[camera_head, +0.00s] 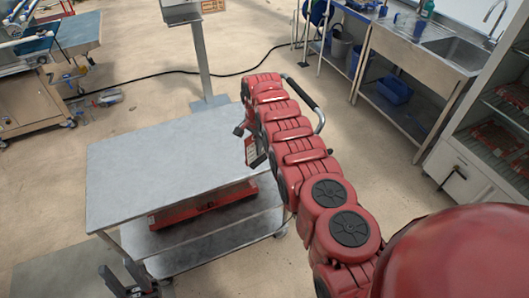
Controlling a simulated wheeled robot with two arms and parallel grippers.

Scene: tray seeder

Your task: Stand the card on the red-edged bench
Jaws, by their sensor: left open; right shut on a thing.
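My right arm reaches in from the lower right. Its gripper (249,146) is over the right part of a grey table top (160,165), with its dark fingers toward the left. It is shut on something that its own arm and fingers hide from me. I cannot make out the card anywhere. My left gripper (118,268) is at the bottom left, just in front of the grey table's near edge, open and empty. No bench with a clearly red edge is in view; the grey top shows plain metal edges.
A red object (205,205) lies on a shelf under the grey top. A black-gripped handle (302,93) stands behind my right arm. A metal post (201,62) rises behind the table. A sink bench (425,60) is at the upper right, a wooden cabinet (30,100) at the left.

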